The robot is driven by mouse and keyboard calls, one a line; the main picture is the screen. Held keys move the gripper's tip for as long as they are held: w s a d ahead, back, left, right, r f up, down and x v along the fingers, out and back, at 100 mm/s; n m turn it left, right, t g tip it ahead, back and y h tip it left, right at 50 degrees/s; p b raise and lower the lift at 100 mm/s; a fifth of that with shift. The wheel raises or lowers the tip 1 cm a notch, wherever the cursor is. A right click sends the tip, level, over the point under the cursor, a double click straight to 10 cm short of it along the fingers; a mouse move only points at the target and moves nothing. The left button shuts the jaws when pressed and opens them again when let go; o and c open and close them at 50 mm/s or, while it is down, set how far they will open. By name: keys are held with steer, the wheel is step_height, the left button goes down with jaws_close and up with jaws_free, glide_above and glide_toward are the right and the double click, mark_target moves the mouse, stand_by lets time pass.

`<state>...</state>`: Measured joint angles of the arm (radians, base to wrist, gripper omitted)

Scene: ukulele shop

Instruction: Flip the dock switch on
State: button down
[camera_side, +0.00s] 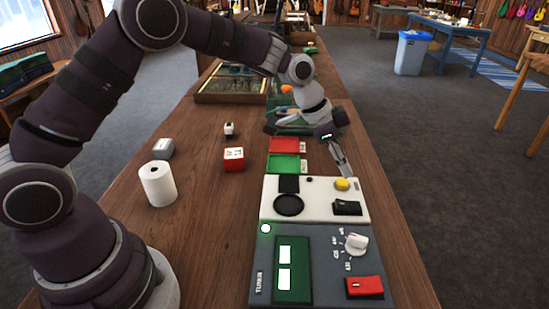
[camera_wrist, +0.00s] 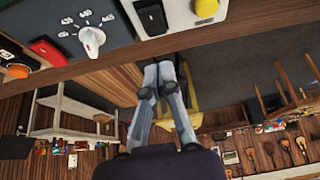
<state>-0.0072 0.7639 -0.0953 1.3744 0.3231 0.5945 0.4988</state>
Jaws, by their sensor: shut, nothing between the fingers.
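A white panel (camera_side: 325,212), which looks like the dock, lies on the counter in the side view. At its right is a black rocker switch (camera_side: 347,208), also at the top of the wrist view (camera_wrist: 152,17). Which way the rocker is tipped cannot be told. A yellow button (camera_side: 342,184) sits behind the switch, and shows in the wrist view (camera_wrist: 207,8). My gripper (camera_side: 347,174) is shut and empty, pointing down near the panel's far right corner, just behind the yellow button. In the wrist view its fingertips (camera_wrist: 164,70) are together, apart from the switch.
A grey tuner panel (camera_side: 330,240) with a white knob (camera_side: 356,243) and red switch (camera_side: 364,287) adjoins in front. Red (camera_side: 283,145) and green (camera_side: 284,163) trays lie behind. A white roll (camera_side: 158,184) and red box (camera_side: 233,159) stand left. The counter's right edge is close.

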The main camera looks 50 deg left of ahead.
mark_target(342, 203)
step_height(342, 203, down, 6)
steer(key=shift+w+d+r, duration=0.15)
steer(key=shift+r, duration=0.1)
steer(key=shift+f, duration=0.35)
steer(key=shift+s+a+f, duration=0.25)
steer(key=shift+s+f, duration=0.05)
steer(key=shift+f, duration=0.2)
steer(key=shift+r, duration=0.1)
steer(key=shift+w+d, duration=0.1)
steer(key=shift+w+d+r, duration=0.35)
steer(key=shift+w+d, duration=0.1)
steer(key=shift+r, duration=0.1)
